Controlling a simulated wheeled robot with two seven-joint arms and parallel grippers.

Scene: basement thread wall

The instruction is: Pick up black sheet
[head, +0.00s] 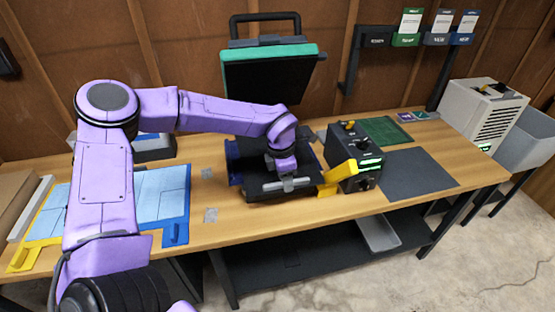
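A flat dark grey to black sheet (415,175) lies on the wooden table, right of the black control box. A black open press has a raised upper plate with a green edge (270,68) and a dark lower bed (243,165). My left gripper (287,187) points down over the front of that bed, well left of the flat sheet. Its fingers are small and dark here, so I cannot tell whether they are open or hold anything. Whether a separate black sheet lies on the bed is unclear. My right gripper is out of view.
A black control box (352,150) with a yellow part (338,176) stands just right of the press. A green mat (385,131) lies behind the dark sheet. A beige machine (478,112) stands at the right. Blue panels (160,192) lie on the left.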

